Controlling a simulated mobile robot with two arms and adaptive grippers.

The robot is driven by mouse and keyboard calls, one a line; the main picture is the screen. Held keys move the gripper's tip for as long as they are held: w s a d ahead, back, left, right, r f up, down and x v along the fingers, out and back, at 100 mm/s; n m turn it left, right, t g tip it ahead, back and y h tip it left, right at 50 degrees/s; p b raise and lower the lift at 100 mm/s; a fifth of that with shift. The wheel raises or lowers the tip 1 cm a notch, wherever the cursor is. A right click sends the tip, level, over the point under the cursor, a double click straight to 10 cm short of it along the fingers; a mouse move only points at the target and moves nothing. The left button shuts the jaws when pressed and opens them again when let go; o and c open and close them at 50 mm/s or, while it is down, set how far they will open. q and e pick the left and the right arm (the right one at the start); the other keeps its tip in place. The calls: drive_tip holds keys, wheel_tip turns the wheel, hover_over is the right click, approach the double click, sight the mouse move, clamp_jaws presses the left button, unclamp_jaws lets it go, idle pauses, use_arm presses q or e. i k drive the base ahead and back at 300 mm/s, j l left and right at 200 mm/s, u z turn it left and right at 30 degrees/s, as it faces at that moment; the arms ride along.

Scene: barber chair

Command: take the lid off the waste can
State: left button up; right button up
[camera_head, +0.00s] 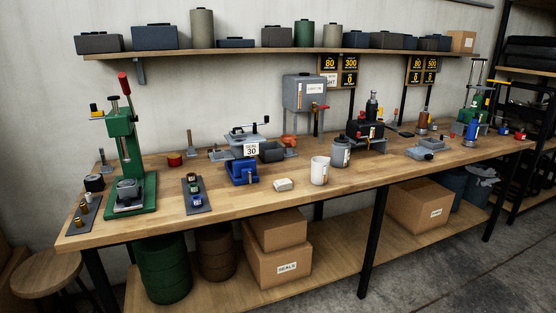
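I cannot tell for certain which thing is the waste can. A dark blue-grey bin (453,187) stands on the lower level at the right, beside another bin (476,194) with pale crumpled stuff at its top. A green ribbed drum (164,270) and a brown drum (216,252) stand under the bench at the left; their tops are hidden by the bench. On the bench, a small grey canister (340,154) with a dark top stands upright beside a white cup (319,171). Neither of my grippers shows.
The wooden bench (290,205) holds a green press (124,150), a blue vise (242,172) and several tools. Cardboard boxes (278,262) sit on the lower shelf. A stool (45,275) stands at the left. The concrete floor (440,280) at the front right is clear.

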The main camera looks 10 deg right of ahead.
sight(341, 139)
drive_tip(key=i+l+z, duration=0.1)
drive_tip(key=i, duration=0.3)
drive_tip(key=i+l+z, duration=0.15)
drive_tip(key=i+l, duration=0.15)
drive_tip(key=i+l+z, duration=0.1)
drive_tip(key=i, duration=0.35)
